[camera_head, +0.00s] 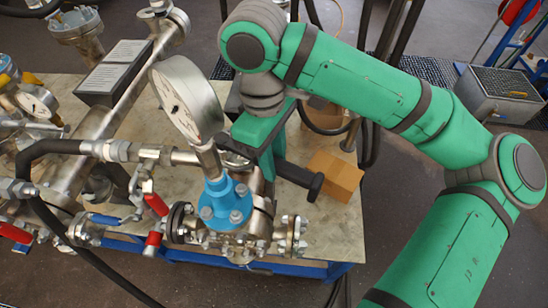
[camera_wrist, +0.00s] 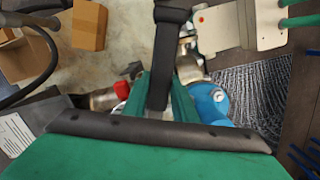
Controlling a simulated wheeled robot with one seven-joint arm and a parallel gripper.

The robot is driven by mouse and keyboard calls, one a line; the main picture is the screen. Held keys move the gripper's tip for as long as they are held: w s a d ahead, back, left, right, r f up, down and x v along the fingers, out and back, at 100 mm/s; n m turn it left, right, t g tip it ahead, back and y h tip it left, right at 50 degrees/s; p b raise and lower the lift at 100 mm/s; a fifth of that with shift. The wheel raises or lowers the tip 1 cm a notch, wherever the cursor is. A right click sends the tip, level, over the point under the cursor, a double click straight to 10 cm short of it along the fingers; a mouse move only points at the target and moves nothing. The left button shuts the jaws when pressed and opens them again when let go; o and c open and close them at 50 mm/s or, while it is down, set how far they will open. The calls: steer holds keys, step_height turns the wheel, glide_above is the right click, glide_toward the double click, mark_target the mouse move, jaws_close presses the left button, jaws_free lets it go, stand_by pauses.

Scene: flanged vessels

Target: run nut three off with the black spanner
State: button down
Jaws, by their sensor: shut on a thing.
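My gripper (camera_head: 266,150) is shut on the black spanner (camera_head: 298,176), just right of the gauge and above the blue flange (camera_head: 222,208). In the wrist view the dark spanner (camera_wrist: 163,50) runs up between the green fingers (camera_wrist: 160,100). The blue flange bears several silver nuts, one at its front right (camera_head: 236,216); no numbers are legible, so I cannot tell which is nut three. Part of the blue flange (camera_wrist: 210,103) also shows in the wrist view.
A large dial gauge (camera_head: 187,100) rises tilted from the blue flange, close to my gripper. Red-handled valves (camera_head: 154,238) and a black hose (camera_head: 50,147) lie left. A cardboard box (camera_head: 335,177) stands on the bench (camera_head: 335,232) at right.

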steer(key=shift+r, duration=2.55)
steer(key=shift+f, duration=2.35)
steer(key=shift+w+r, duration=0.1)
steer(key=shift+r, duration=0.3)
